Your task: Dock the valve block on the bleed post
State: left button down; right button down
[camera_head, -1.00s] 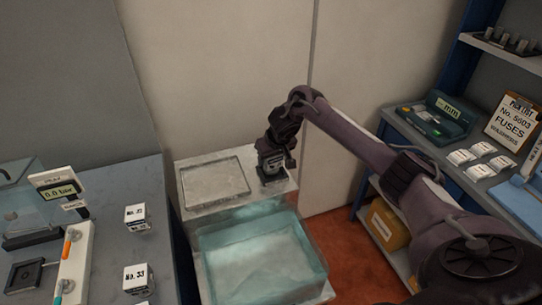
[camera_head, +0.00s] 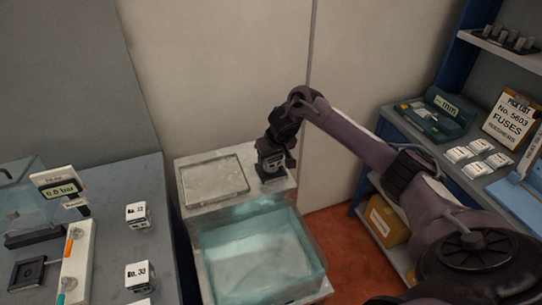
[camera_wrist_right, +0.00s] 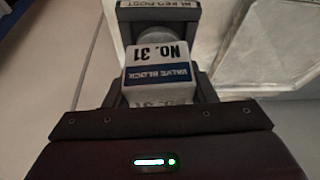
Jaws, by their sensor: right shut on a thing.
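My right gripper (camera_head: 274,157) is at the back right corner of the pale bench with the basin. In the right wrist view its fingers (camera_wrist_right: 160,88) are shut on the valve block (camera_wrist_right: 160,68), a white block with a blue band, marked No. 31. The block also shows small below the gripper in the head view (camera_head: 270,164). Just beyond the block are a rounded grey part and the bleed post's label plate (camera_wrist_right: 158,5), cut by the top edge. The dark post base (camera_head: 271,176) is below the gripper. I cannot tell whether the block is seated on the post. My left gripper is not in view.
A water-filled basin (camera_head: 258,262) is in front, with a shallow pan (camera_head: 214,180) to the left. White blocks (camera_head: 137,215) and a gauge sign (camera_head: 60,189) stand on the left bench. The right shelf holds fuse boxes (camera_head: 458,154) and a pick list (camera_head: 511,121).

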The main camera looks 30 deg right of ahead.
jog(key=shift+r, duration=0.1)
jog(key=shift+p, duration=0.5)
jog(key=shift+f+b, duration=0.3)
jog(key=shift+f, duration=0.4)
jog(key=c, duration=0.9)
grip_release()
jog(key=shift+s, duration=0.1)
